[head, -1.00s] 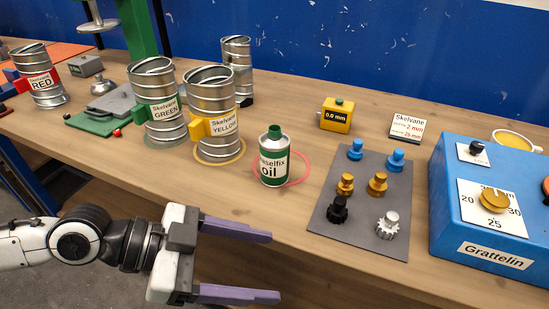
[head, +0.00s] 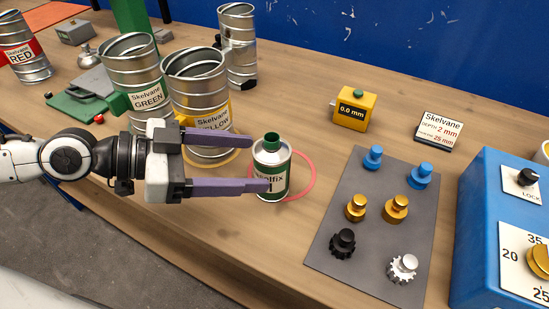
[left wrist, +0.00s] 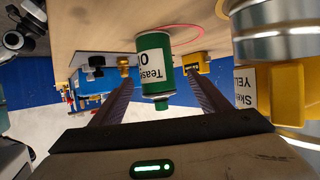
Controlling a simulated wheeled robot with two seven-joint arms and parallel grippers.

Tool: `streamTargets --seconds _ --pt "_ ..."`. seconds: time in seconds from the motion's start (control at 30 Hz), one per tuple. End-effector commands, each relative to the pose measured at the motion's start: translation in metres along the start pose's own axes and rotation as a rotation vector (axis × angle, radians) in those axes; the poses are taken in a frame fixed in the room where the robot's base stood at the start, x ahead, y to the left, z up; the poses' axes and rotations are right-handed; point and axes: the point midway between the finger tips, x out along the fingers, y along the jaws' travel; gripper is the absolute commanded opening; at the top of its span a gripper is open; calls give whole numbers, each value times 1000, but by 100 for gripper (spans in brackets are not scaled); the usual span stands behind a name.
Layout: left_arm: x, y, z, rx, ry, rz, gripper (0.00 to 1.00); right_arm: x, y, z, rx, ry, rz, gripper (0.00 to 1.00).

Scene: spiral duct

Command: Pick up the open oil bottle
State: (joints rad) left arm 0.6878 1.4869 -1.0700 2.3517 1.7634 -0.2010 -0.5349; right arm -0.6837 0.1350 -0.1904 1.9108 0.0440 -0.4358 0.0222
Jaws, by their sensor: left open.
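The oil bottle (head: 272,160) is a green and white can with an open green neck, standing upright on the bench, partly within a pink ring mark. Its label is partly covered by a finger in the head view. My left gripper (head: 258,164) is open, its purple fingers pointing right; the fingertips reach the bottle's left side. In the left wrist view the bottle (left wrist: 154,62) appears upside down, between the two fingers of the left gripper (left wrist: 160,88) in the picture. I cannot tell whether a finger touches it. My right gripper is not in view.
The Skelvane yellow duct (head: 197,95) stands close behind the left gripper, beside the green duct (head: 130,75). A grey mat (head: 345,262) with several knobs lies right of the bottle. A yellow gauge (head: 352,110) stands behind. Bare bench lies in front of the bottle.

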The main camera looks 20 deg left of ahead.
Motion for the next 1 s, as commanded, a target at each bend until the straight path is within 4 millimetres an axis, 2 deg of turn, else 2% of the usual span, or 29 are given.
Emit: streamTargets --seconds 0.2,0.4,0.73,1.0 --pt "16 1 -3 1 3 2 70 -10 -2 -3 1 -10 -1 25" --pt "35 2 -1 1 2 5 70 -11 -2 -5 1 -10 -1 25" --pt "50 2 1 -2 1 2 70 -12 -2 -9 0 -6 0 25" --pt "85 5 4 -2 3 2 70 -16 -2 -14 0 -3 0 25"
